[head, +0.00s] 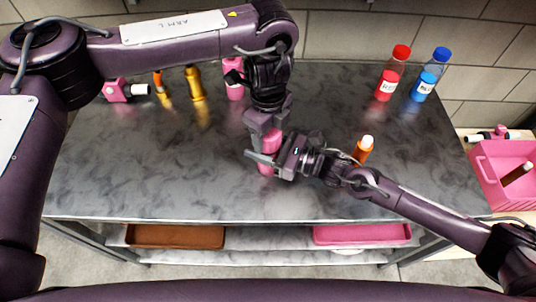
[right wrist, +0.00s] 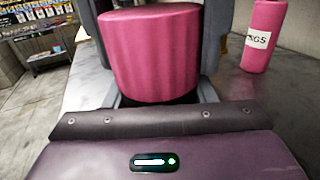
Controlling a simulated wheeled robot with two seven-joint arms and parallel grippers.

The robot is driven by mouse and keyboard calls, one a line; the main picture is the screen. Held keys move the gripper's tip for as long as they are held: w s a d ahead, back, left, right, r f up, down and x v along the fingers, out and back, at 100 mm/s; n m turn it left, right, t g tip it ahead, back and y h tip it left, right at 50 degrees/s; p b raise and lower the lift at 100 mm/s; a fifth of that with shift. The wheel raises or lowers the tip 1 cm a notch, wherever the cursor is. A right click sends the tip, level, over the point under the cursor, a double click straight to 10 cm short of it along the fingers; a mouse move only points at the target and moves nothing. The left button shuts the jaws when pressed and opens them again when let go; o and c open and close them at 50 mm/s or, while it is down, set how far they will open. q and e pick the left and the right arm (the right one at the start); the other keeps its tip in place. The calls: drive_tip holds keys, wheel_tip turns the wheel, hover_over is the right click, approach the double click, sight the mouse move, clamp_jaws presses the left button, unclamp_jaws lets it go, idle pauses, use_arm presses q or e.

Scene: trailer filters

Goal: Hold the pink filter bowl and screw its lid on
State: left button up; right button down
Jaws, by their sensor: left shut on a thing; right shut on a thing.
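The pink filter bowl (head: 265,169) is upright near the middle of the metal table. My right gripper (head: 268,159) is shut around it from the right side. The ribbed pink lid (head: 271,138) is directly above it, in line with it. My left gripper (head: 267,122) points down from above and is shut on the lid.
An orange bottle (head: 363,150) stands right of my grippers. Red (head: 390,78) and blue (head: 428,80) bottles are back right. The front tabletop is clear.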

use_arm(q)
drive_tip(key=m, duration=0.6)
drive_tip(key=o, duration=1.1)
drive_tip(key=shift+r, duration=2.25)
drive_tip(key=shift+c, duration=0.5)
